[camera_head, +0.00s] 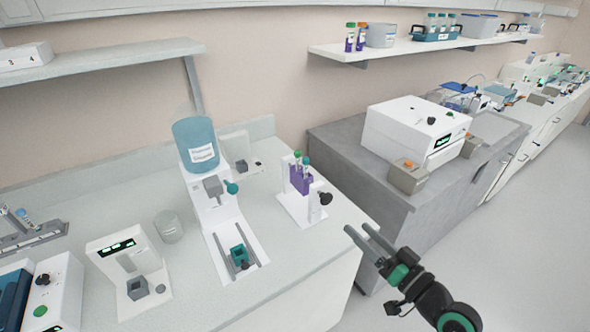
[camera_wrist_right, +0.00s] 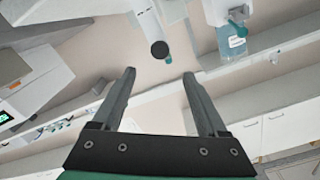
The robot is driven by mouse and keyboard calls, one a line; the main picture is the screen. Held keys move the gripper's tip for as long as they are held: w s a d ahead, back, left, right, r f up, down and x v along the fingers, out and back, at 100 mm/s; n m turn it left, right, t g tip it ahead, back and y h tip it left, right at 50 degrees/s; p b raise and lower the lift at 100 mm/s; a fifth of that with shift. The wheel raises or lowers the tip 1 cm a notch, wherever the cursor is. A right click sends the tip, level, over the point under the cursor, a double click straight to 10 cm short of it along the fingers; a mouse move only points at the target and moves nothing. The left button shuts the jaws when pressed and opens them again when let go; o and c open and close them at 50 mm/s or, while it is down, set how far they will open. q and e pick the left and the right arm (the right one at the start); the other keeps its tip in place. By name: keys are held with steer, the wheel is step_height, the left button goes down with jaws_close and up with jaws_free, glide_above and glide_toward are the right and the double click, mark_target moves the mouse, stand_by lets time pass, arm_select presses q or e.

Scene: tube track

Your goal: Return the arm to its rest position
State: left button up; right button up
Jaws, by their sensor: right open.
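My right gripper (camera_head: 357,228) is open and empty. It is off the right end of the counter, over the floor, with its fingers pointing up and left. Its two spread fingers also show in the right wrist view (camera_wrist_right: 159,73), with nothing between them. The purple tube holder (camera_head: 300,180) stands on a white stand left of the gripper, with tubes in it. The white track (camera_head: 222,262) with a teal block (camera_head: 239,256) lies on the counter. My left gripper is not in view.
A blue bottle (camera_head: 196,145) stands on a white device at the back of the counter. A clear beaker (camera_head: 169,227) is left of it. A grey bench (camera_head: 345,150) with a white machine (camera_head: 412,130) is behind the gripper. The floor at right is clear.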

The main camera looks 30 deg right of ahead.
steer(key=w+a+r+n+t+y, duration=0.2)
steer(key=a+r+n+y, duration=0.15)
steer(key=a+r, duration=0.6)
steer(key=w+a+r+n+t+y, duration=0.1)
steer(key=w+a+r+n+y, duration=0.2)
steer(key=a+r, duration=0.7)
steer(key=s+a+r+n+t+y+p, duration=0.1)
steer(key=s+r+n+t+y, duration=0.3)
steer(key=r, duration=1)
steer(key=s+d+r+m+t+h+p, duration=0.1)
steer(key=s+r+m+h+p, duration=0.1)
steer(key=s+r+h, duration=0.3)
steer(key=s+d+r+m+t+h+p, duration=0.1)
steer(key=d+r+m+t+h+p, duration=0.1)
steer(key=r+h, duration=0.35)
step_height(320, 180, up, 35)
steer(key=y+p, duration=0.2)
steer(key=p, duration=3.2)
steer(key=shift+g+y, duration=0.3)
